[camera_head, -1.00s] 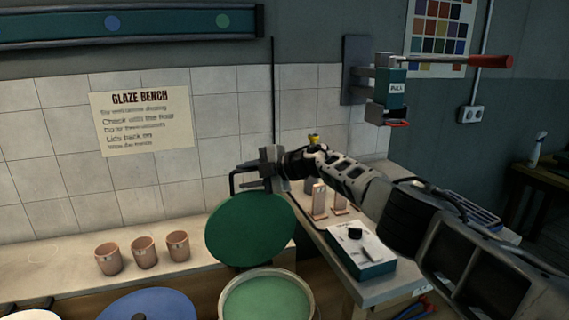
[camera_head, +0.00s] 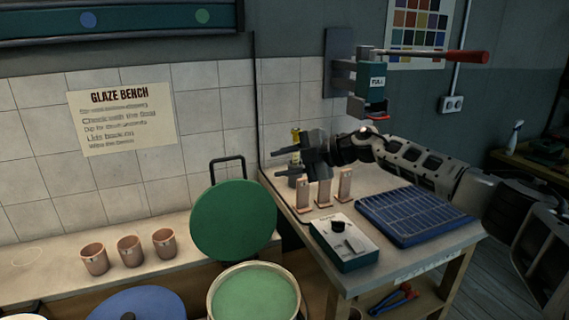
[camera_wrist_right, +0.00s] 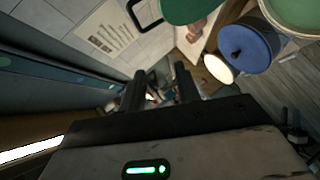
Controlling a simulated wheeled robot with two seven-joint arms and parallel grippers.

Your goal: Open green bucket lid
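The green lid (camera_head: 234,222) stands steeply tilted at the back of the bench, beside a black looped bar (camera_head: 228,159). The green bucket (camera_head: 211,303) is in front of it, uncovered, with green glaze showing inside; its lower part is cut off by the frame. My right gripper (camera_head: 287,163) is open and empty, to the right of the lid and apart from it. In the right wrist view its two fingers (camera_wrist_right: 160,85) are spread, with the green lid (camera_wrist_right: 192,8) at the top edge. My left gripper is out of view.
Three clay cups (camera_head: 130,250) stand left of the lid. A blue lid (camera_head: 138,304) is at the lower left. A white-topped control box (camera_head: 343,241), several upright tiles (camera_head: 323,188) and a blue rack (camera_head: 412,215) sit on the right table. A wall-mounted press (camera_head: 370,90) hangs above.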

